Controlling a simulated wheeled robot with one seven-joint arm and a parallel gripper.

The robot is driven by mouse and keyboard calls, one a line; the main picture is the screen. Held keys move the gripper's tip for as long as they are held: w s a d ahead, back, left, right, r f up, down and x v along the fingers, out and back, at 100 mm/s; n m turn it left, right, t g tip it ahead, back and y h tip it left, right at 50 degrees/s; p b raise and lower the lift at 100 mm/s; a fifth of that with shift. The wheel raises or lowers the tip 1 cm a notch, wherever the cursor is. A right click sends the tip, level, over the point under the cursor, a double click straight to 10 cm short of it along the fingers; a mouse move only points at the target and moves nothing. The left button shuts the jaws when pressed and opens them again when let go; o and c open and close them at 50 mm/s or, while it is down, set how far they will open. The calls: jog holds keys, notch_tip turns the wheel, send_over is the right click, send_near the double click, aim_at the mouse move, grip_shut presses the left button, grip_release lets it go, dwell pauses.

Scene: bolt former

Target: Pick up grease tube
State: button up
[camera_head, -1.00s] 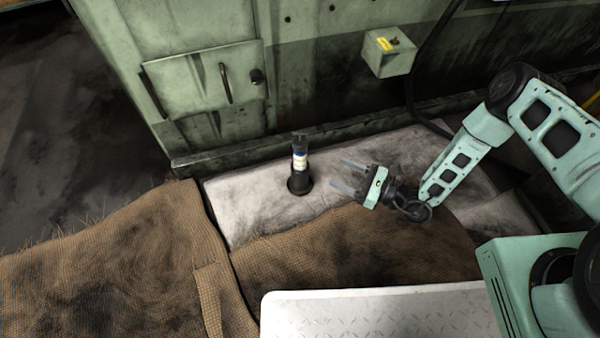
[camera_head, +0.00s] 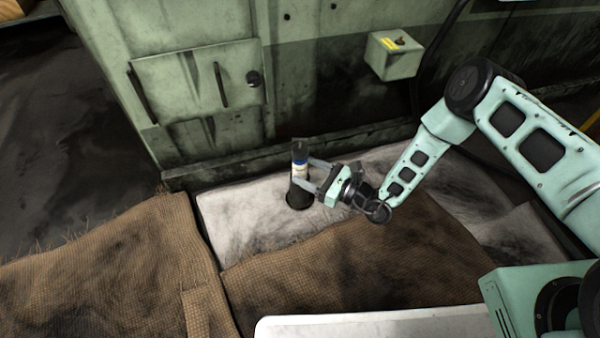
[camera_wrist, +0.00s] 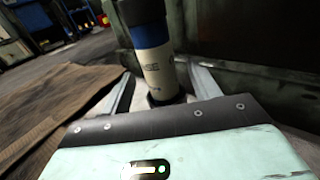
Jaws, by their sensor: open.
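The grease tube (camera_head: 300,167) stands upright with a white and blue label and a dark upper end. Its lower end sits in a dark round holder (camera_head: 298,196) on the pale surface. My gripper (camera_head: 305,174) is open, with its fingers reaching toward the tube from the right. In the wrist view the tube (camera_wrist: 156,65) rises between the two spread fingers, and my gripper (camera_wrist: 155,84) has a finger on each side of it. I cannot tell whether either finger touches it.
A green machine (camera_head: 215,100) with a hatch stands close behind the tube. A small green box (camera_head: 393,56) juts from its front. Brown burlap (camera_head: 350,265) covers the ground in front, and a pale grey sheet (camera_head: 240,215) lies beneath the holder.

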aim_at(306, 171)
jog(key=b+x, duration=0.3)
jog(key=x, duration=0.1)
jog(key=shift+f+b, duration=0.1)
jog(key=shift+b, duration=0.2)
jog(key=shift+w+a+r, duration=0.2)
jog(key=shift+w+a, duration=0.05)
jog(key=shift+a, duration=0.15)
grip_shut()
jog(key=shift+r, duration=0.15)
notch_tip(306, 171, up, 18)
jog(key=p, duration=1)
jog(key=shift+p, duration=0.35)
jog(key=c, duration=1)
grip_release()
grip_shut()
